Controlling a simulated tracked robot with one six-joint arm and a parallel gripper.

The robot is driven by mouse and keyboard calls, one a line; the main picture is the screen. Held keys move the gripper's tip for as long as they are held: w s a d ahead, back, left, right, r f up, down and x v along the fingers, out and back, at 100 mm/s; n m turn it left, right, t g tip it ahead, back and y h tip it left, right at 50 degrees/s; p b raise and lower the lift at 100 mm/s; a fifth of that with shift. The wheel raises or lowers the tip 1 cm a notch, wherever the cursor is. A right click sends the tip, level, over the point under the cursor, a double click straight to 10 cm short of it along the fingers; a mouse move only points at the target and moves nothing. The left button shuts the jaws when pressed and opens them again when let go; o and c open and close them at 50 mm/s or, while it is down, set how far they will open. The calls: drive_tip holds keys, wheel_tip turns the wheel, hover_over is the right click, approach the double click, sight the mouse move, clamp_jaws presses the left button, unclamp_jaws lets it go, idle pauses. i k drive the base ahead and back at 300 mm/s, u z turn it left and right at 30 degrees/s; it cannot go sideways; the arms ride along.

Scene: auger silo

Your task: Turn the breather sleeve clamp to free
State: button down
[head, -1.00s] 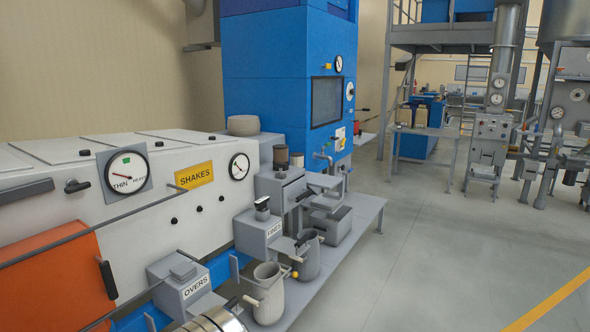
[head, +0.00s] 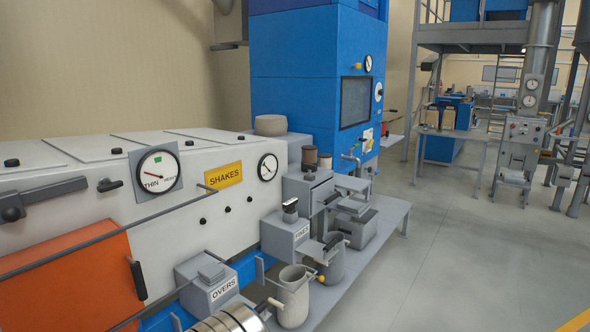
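I cannot pick out a breather sleeve or its clamp in the head view. My gripper is not in view. At the right edge stands a grey column (head: 522,135) with round gauges and a tall pipe above it. I cannot tell whether a sleeve or clamp is on it.
A white machine with a SHAKES plate (head: 224,175) and an orange panel (head: 68,285) fills the left. A blue cabinet (head: 305,80) stands behind a grey bench (head: 392,215) with cups and boxes. A grey platform (head: 470,37) stands at back right. The floor (head: 460,260) at right is clear.

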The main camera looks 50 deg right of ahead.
sight(307, 166)
drive_tip(key=i, duration=0.85)
drive_tip(key=z, duration=0.05)
